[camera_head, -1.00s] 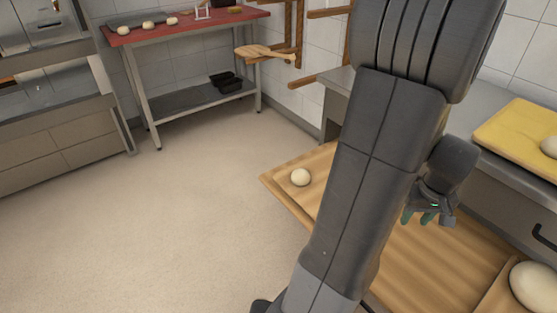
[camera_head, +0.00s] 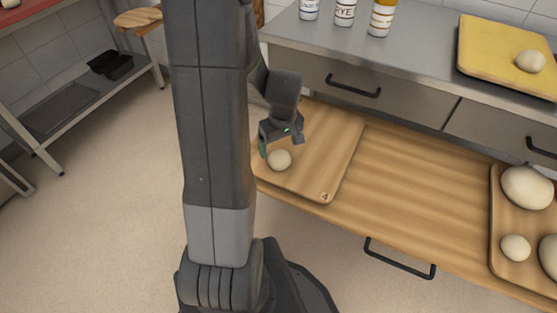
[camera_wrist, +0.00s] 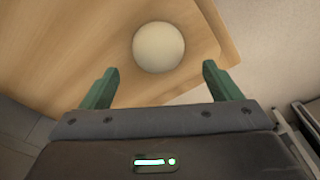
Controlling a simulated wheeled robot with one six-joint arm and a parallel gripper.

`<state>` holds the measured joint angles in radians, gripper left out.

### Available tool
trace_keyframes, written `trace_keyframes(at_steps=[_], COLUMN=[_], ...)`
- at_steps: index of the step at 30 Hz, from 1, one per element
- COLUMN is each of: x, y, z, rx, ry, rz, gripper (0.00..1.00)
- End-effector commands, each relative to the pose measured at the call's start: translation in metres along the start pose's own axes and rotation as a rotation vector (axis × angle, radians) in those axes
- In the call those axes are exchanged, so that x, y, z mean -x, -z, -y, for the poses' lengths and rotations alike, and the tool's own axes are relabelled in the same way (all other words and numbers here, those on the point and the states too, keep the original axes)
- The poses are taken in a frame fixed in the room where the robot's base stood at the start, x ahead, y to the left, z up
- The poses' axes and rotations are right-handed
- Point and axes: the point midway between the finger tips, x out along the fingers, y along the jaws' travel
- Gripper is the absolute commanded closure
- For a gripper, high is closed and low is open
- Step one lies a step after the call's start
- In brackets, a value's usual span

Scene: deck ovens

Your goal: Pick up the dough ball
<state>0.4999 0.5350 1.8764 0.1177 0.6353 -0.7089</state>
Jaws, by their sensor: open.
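A pale round dough ball (camera_head: 279,160) sits near the front left edge of a wooden board (camera_head: 322,165) marked 4, which lies on a wooden worktop. My gripper (camera_head: 281,148) is right over and behind the ball in the head view. In the wrist view the dough ball (camera_wrist: 158,47) lies ahead of and between the two green fingertips of my gripper (camera_wrist: 160,77). The gripper is open and empty, and the fingers do not appear to touch the ball. My arm hides the left end of the worktop in the head view.
A second board (camera_head: 497,238) at the right holds dough balls of different sizes. A yellow board (camera_head: 490,60) with another ball (camera_head: 530,61) lies on the steel counter behind, near several bottles (camera_head: 382,17). The worktop (camera_head: 420,200) between the boards is clear.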

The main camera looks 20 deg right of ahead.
Motion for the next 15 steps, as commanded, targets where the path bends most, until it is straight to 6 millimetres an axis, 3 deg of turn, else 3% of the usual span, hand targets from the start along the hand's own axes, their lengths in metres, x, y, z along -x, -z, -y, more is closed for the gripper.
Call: trace_keyframes(at_steps=[10, 15], x=[-0.046, -0.051], y=[-0.004, -0.004], z=[-0.001, -0.001], rx=[0.0, 0.0], ry=[0.001, 0.0], rz=[0.002, 0.0], gripper=[0.16, 0.16])
